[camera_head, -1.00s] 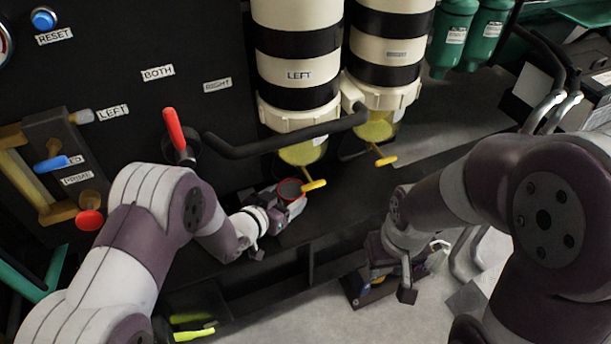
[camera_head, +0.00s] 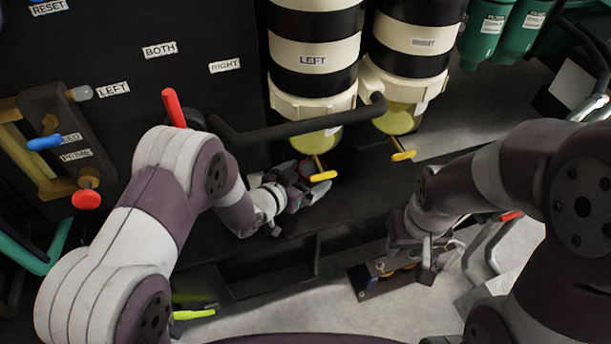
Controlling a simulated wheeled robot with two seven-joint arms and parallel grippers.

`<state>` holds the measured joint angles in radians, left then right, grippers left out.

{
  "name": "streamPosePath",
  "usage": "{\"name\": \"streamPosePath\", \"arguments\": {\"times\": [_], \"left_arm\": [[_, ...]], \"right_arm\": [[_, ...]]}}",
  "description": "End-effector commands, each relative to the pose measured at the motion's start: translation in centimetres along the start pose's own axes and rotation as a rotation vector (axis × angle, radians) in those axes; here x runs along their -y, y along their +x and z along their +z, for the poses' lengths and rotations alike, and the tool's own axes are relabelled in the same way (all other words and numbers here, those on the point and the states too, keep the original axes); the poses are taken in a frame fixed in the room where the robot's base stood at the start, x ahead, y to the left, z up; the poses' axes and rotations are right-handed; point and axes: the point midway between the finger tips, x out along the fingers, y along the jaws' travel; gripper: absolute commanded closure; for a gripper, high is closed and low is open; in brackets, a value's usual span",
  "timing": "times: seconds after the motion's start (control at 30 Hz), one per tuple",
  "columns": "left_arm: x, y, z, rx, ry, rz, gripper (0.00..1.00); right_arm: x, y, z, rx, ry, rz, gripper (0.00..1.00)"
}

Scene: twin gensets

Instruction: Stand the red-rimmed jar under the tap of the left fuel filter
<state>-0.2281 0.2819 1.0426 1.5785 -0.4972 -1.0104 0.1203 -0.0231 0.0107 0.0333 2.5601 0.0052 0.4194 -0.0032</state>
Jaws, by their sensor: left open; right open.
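The left fuel filter (camera_head: 312,52) is a cream and black cylinder marked LEFT, with a yellowish bowl (camera_head: 315,141) below. Its tap has a yellow handle (camera_head: 323,176). The red-rimmed jar (camera_head: 306,168) stands on the black ledge just left of this handle. Only a little of its red rim shows; the rest is hidden by my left gripper. My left gripper (camera_head: 306,190) is open, low and close to the jar; I cannot tell whether it touches it. My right gripper (camera_head: 443,254) is open and away to the lower right, with no jar near it.
A black bar (camera_head: 290,135) crosses in front of the left filter. The right filter (camera_head: 410,45) stands beside it, with its own yellow tap handle (camera_head: 403,156). A red lever (camera_head: 173,108) sticks out at left. Bare black ledge (camera_head: 350,190) lies right of the left tap.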

Motion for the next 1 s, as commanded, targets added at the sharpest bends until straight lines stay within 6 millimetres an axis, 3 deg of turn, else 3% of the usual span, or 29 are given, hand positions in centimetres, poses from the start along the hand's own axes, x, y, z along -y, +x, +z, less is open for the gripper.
{"name": "streamPosePath", "arguments": {"times": [0.17, 0.4, 0.6, 0.73, 1.0], "left_arm": [[0.1, -0.9, -0.5, 0.001, -0.001, -0.001, 0.06], [0.1, -7.2, -0.8, 0.002, -0.003, -0.004, 0.06], [0.1, -11.1, -0.5, 0.001, -0.002, -0.003, 0.06], [0.1, -12.1, -0.4, -0.001, 0.000, -0.002, 0.06], [0.0, -12.1, -0.3, -0.001, 0.000, 0.000, 0.06]], "right_arm": [[0.0, -0.7, -0.1, 0.000, 0.000, 0.000, 0.57], [0.0, -3.1, -0.4, 0.000, 0.000, 0.000, 0.57], [0.0, -4.1, -0.5, 0.000, 0.000, 0.000, 0.57], [0.0, -4.3, -0.5, 0.000, 0.000, 0.000, 0.57], [0.0, -4.2, -0.5, 0.000, 0.000, 0.000, 0.57]]}}
